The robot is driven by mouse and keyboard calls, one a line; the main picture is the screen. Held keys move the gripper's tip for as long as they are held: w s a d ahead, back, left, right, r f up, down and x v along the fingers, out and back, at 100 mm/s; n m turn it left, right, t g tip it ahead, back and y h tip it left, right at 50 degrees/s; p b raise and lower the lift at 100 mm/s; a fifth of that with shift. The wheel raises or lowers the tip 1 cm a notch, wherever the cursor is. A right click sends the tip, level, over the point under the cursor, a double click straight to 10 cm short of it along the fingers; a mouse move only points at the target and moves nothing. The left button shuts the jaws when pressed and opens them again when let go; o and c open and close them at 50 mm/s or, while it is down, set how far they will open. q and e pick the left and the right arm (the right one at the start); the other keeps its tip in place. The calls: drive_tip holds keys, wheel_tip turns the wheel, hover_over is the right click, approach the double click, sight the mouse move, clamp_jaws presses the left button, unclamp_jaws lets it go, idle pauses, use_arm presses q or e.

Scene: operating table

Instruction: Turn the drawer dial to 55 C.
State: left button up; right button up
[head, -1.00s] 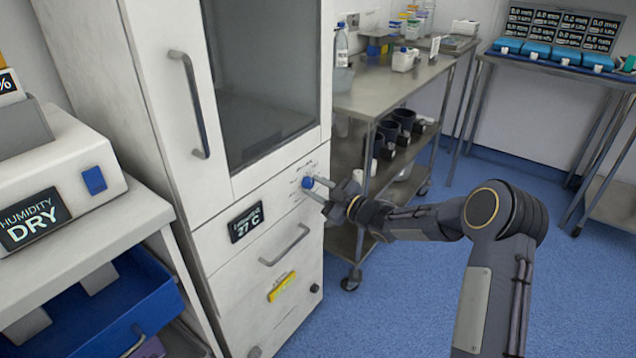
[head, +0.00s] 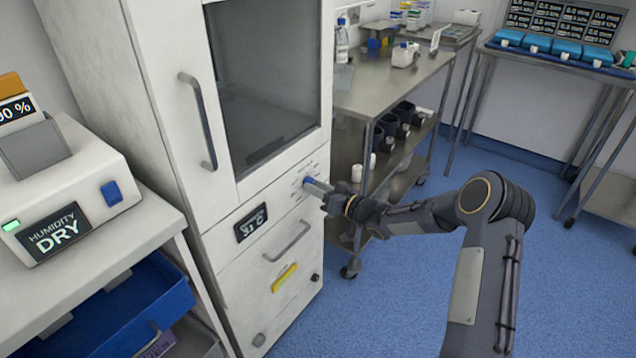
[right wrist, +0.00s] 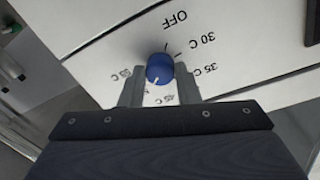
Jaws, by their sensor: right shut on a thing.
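The blue drawer dial (right wrist: 159,66) sits on the white cabinet front, between the two fingers of my right gripper (right wrist: 160,80) in the right wrist view. The gripper is shut on it. The dial's white pointer mark aims down and slightly left in that view. Printed labels around it include OFF, 30 C and 35 C; lower labels are partly hidden or blurred by the fingers. In the head view, the dial (head: 308,181) and my right gripper (head: 320,187) meet at the cabinet's right edge. A dark temperature display (head: 251,222) shows a blurred reading near 31 C. My left gripper is out of view.
A drawer handle (head: 288,242) and yellow label (head: 284,277) lie below the dial. A steel cart (head: 385,88) stands close right of the cabinet. A humidity device (head: 75,195) sits on the left counter. Blue floor (head: 400,300) is open in front.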

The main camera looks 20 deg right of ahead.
drive_tip(key=shift+r+m+g+p, duration=0.15)
drive_tip(key=shift+m+p, duration=0.95)
drive_tip(key=shift+m, duration=1.05)
drive_tip(key=shift+m+g+p, duration=0.15)
drive_tip(key=shift+m+p, duration=0.9)
drive_tip(key=shift+m, duration=1.1)
drive_tip(key=o, duration=1)
drive_tip(key=v, duration=0.7)
drive_tip(key=shift+s+d, duration=0.25)
drive_tip(key=shift+s, duration=0.1)
